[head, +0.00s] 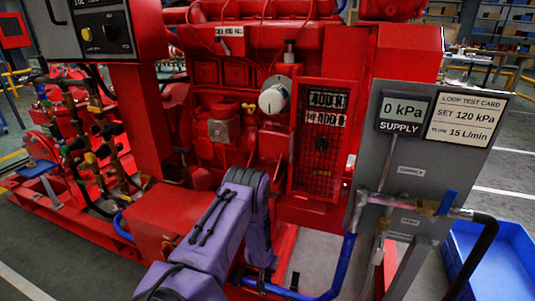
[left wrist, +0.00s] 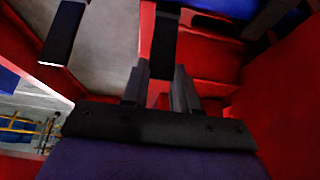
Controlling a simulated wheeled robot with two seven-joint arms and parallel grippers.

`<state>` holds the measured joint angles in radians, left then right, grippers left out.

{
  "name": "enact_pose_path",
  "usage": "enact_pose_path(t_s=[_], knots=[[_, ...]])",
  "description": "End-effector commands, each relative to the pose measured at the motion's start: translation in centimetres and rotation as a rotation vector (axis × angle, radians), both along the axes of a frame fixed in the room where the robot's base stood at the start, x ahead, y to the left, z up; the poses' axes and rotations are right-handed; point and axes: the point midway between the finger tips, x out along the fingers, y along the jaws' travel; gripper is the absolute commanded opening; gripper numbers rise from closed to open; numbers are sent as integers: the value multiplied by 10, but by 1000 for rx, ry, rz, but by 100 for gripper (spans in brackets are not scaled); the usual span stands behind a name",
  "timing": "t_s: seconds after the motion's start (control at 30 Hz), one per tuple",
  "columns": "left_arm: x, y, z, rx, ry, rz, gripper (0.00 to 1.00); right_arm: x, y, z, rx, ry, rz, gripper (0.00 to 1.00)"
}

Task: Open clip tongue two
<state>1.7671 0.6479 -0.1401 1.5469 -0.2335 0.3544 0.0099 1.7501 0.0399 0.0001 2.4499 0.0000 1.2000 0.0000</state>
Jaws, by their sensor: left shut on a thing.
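In the left wrist view my left gripper (left wrist: 160,80) has its two dark fingers close together around a black strip (left wrist: 163,48), which looks like a clip tongue. The strip lies against a red surface, and its far end runs up out of the picture. A second black bar (left wrist: 63,32) with a pale end lies to the left, apart from the fingers. I cannot tell which is tongue two; no number shows. In the head view my purple left arm bends down low before the red pumpset (head: 230,145), and its fingers are hidden. My right gripper is not in view.
A grey panel (head: 372,115) with a supply gauge (head: 402,112) and a test card (head: 466,119) stands at right. A blue hose (head: 340,275) runs low beside it. A blue bin (head: 508,243) is on the floor. Red walls close in around the gripper in the wrist view.

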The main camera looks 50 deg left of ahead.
Motion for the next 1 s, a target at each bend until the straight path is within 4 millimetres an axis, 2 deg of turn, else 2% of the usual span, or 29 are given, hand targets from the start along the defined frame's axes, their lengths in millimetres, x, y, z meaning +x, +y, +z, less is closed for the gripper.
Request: enact_pose_path(t_s=[0.07, 0.7, 0.73, 0.8, 1.0], knots=[[5, 6, 2, 9, -13, 6, 0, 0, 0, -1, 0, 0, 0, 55], [10, 8, 2, 11, -15, 4, 0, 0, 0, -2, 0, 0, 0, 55], [10, 8, 2, 11, -15, 4, 36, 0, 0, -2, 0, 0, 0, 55], [10, 8, 2, 9, -13, 2, 55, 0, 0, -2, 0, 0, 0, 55], [8, 6, 1, 6, -8, 1, 55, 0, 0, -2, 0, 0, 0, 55]])
